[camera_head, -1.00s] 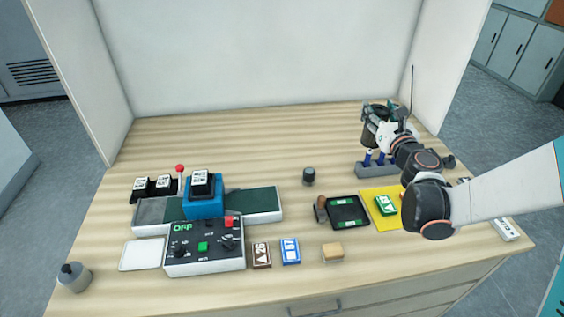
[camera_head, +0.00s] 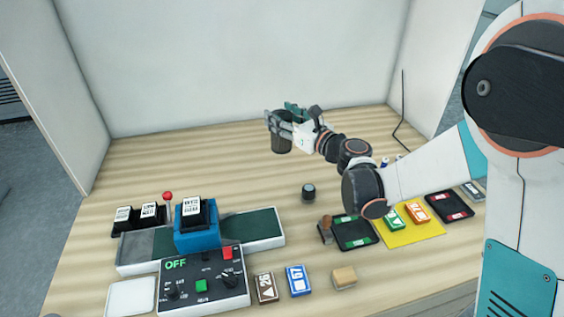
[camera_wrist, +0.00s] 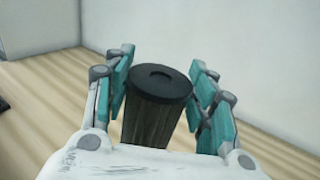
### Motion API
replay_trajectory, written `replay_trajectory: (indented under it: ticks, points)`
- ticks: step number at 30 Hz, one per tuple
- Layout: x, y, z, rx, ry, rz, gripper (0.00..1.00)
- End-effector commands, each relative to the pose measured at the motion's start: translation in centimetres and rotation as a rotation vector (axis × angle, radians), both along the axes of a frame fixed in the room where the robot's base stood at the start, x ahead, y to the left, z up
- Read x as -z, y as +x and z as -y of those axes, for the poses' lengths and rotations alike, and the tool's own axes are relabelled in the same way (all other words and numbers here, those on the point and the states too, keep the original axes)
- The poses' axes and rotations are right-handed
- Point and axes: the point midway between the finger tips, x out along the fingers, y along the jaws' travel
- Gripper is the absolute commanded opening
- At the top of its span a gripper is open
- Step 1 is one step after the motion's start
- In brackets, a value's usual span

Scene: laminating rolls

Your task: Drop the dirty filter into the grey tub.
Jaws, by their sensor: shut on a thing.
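The dirty filter (camera_head: 281,145) is a dark, ribbed cylinder with a black ringed top. In the wrist view the filter (camera_wrist: 158,95) stands upright between the two teal finger pads. My gripper (camera_head: 287,124) is shut on it and holds it over the back middle of the table, apparently raised; the gripper also shows in the wrist view (camera_wrist: 163,98). The filter's lower end is hidden in the wrist view by my gripper's white body. I cannot make out a grey tub in either current view.
A control box (camera_head: 204,281) and a conveyor with a blue press (camera_head: 197,228) stand at the left. A small dark cylinder (camera_head: 308,192), a black tray (camera_head: 354,233) and a yellow mat (camera_head: 404,237) lie nearer the right. The table's back left is clear.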

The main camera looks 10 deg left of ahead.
Motion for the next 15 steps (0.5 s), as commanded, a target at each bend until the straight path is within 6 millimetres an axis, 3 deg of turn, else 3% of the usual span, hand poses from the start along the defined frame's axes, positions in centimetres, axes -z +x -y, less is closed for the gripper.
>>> replay_trajectory:
  ticks: [1,6,10,15]
  points:
    - [1.7,0.1,0.0,0.0,0.0,0.0,0.14]
    - [5.7,0.1,0.0,0.001,0.0,0.0,0.14]
    - [7.7,0.0,0.0,0.001,0.0,0.0,0.14]
    - [8.7,0.0,0.0,0.001,0.0,0.0,0.14]
